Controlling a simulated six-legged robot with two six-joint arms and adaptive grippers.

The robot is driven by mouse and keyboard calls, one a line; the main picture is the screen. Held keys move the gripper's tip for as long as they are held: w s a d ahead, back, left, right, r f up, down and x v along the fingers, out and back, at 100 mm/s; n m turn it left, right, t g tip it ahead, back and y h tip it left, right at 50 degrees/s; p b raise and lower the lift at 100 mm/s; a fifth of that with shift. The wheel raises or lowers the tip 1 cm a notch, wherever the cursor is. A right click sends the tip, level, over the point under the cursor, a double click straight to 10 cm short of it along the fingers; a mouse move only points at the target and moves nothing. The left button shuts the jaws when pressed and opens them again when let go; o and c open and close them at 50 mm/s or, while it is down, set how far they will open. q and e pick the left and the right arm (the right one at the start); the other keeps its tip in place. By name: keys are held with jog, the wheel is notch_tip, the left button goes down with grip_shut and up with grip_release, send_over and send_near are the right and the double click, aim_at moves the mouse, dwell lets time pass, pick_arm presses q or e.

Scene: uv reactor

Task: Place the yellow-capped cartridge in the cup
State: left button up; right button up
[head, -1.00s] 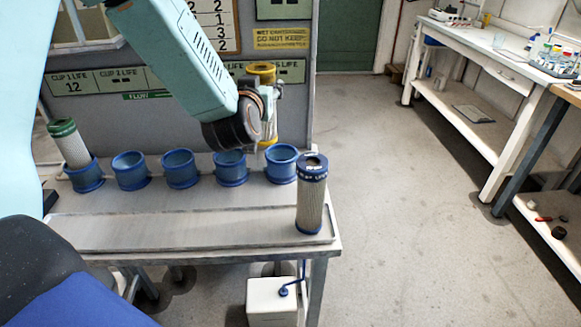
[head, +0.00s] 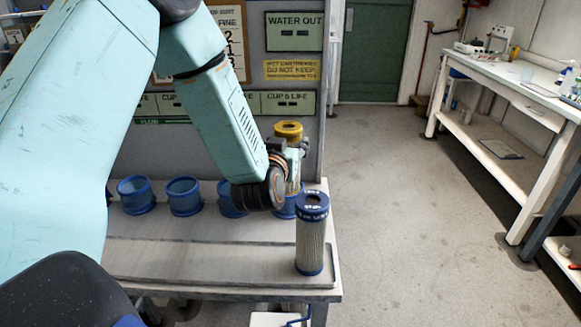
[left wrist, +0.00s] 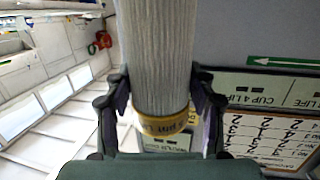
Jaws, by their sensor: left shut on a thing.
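The yellow-capped cartridge (head: 288,131) stands upright in my left gripper (head: 295,160), over the rightmost blue cup (head: 284,207). Its lower end is near the cup's rim; I cannot tell if it is inside, because the gripper and a blue-capped cartridge (head: 311,240) cover that spot. In the left wrist view the pleated white body (left wrist: 155,55) and yellow band (left wrist: 165,122) show between the two fingers of my left gripper (left wrist: 160,95), shut on it. My right gripper is not in view.
The blue-capped cartridge stands upright on the bench tray (head: 200,262), just in front of the rightmost cup. More blue cups (head: 185,196) line the bench to the left. A panel with labels (head: 293,60) rises behind. The floor to the right is clear.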

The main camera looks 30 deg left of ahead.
pick_arm(q)
jog(key=f, duration=0.3)
jog(key=shift+s+a+f+b, duration=0.3)
jog(key=shift+f, duration=0.2)
jog(key=shift+w+d, duration=0.25)
jog(key=shift+w, duration=0.1)
jog(key=shift+s+f, duration=0.1)
jog(key=shift+f, duration=0.05)
jog(key=o, duration=0.9)
jog(key=shift+s+a, duration=0.2)
jog(key=o, duration=0.3)
jog(key=shift+w+d, duration=0.2)
jog(key=shift+w, duration=0.05)
jog(key=shift+o, duration=0.2)
jog(key=shift+s, duration=0.1)
